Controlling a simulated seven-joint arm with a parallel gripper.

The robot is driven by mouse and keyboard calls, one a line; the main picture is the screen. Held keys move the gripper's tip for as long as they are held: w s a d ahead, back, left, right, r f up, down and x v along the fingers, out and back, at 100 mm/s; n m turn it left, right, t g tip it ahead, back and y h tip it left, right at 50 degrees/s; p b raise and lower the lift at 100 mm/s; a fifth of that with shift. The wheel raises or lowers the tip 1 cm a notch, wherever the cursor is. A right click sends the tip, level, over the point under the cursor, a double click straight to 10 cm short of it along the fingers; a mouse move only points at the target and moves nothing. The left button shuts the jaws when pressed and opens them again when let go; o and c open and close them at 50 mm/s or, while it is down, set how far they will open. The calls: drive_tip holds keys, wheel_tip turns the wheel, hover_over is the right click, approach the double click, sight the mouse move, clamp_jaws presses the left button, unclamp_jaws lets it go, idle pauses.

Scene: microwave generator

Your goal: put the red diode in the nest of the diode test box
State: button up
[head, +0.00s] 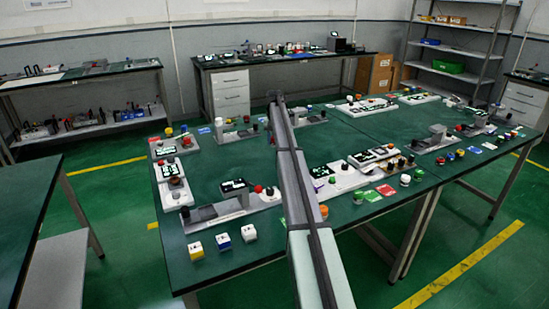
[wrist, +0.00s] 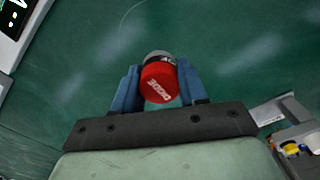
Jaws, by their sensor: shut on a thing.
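The red diode (wrist: 160,85) is a short red cylinder with white lettering, "DIODE", and a grey end. It sits between the two blue fingers of my gripper (wrist: 157,72), which is shut on it. Bare green tabletop shows behind and around the diode in the wrist view. In the head view my arm runs up the middle of the picture, and I cannot make out the gripper or the diode there. Several test boxes stand on the green table (head: 225,262), but their labels are too small to tell which is the diode test box.
A white device with a dark screen (wrist: 14,18) is at the top left of the wrist view. A grey fixture with a yellow part (wrist: 291,148) is at the lower right.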

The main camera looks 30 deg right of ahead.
sight(274, 163)
wheel_tip(274, 163, down, 9)
drive_tip(key=shift+f, duration=0.1)
idle(0.4)
drive_tip(key=shift+f, duration=0.15)
drive_tip(key=o, duration=1.1)
wheel_tip(274, 163, up, 11)
drive_tip(key=shift+r, duration=0.1)
drive_tip(key=shift+o, duration=0.5)
drive_tip(key=shift+r, duration=0.6)
